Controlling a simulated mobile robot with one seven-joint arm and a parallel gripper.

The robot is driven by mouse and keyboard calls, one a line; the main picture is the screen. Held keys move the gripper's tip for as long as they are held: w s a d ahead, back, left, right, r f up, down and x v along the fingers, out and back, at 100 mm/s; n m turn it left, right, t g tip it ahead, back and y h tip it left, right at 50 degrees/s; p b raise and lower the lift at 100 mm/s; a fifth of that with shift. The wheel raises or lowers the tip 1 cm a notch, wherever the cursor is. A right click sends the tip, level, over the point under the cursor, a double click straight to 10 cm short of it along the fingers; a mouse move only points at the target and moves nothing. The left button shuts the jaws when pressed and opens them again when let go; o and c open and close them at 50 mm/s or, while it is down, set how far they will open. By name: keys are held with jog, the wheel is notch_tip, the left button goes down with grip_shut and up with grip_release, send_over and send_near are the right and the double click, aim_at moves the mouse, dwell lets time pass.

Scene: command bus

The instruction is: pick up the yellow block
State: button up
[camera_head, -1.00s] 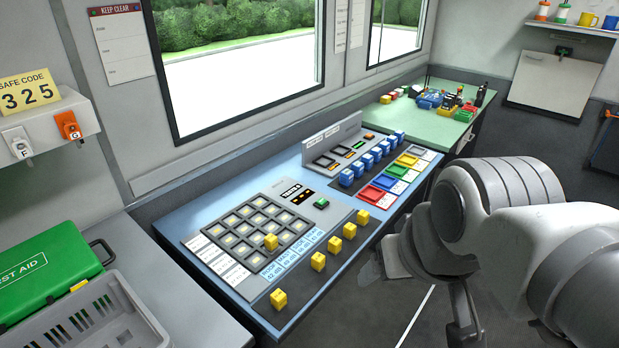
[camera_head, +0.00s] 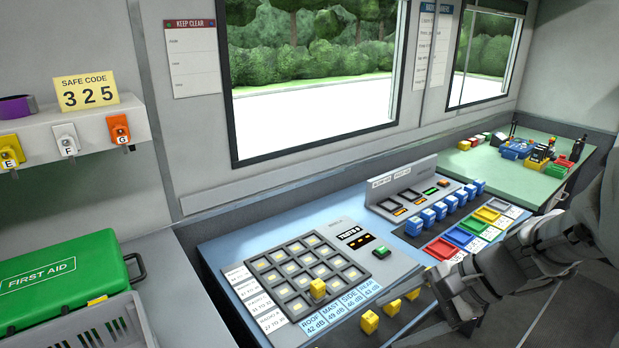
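Several yellow blocks are in view. One yellow block (camera_head: 318,289) sits in the front part of the grey grid (camera_head: 284,248) on the blue console. More yellow blocks, a front one (camera_head: 369,321), a middle one (camera_head: 393,307) and a farther one (camera_head: 412,293), stand in a row on the dark strip along the console's front edge. My gripper (camera_head: 452,296) is at the end of my arm, at the right, close to the far end of that row in the picture. Its fingers are hard to make out, and nothing yellow shows clearly between them. My arm may hide other blocks.
Blue blocks (camera_head: 428,217) stand in a row behind coloured trays (camera_head: 443,249). A green button (camera_head: 381,252) sits beside the grid. A green first aid box (camera_head: 62,280) and grey basket (camera_head: 85,330) are at left. A green table (camera_head: 530,180) is at the far right.

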jog(key=w+d+f+m+t+y+b, duration=0.2)
jog(key=w+d+f+m+t, duration=0.2)
jog(key=w+d+f+m, duration=0.25)
jog(key=m+t+h+b, duration=0.2)
jog(key=m+t, duration=0.2)
jog(key=m, duration=0.5)
send_near(398, 305)
jog(key=shift+n, duration=0.25)
jog(key=b+x, duration=0.2)
jog(key=x, duration=0.6)
jog(key=shift+w+a+f, duration=0.15)
jog(key=shift+a, duration=0.05)
jog(key=shift+r+b+x, duration=0.2)
jog(key=shift+b+x, duration=0.7)
jog(key=shift+x, duration=2.1)
jog(key=shift+w, duration=0.1)
grip_shut()
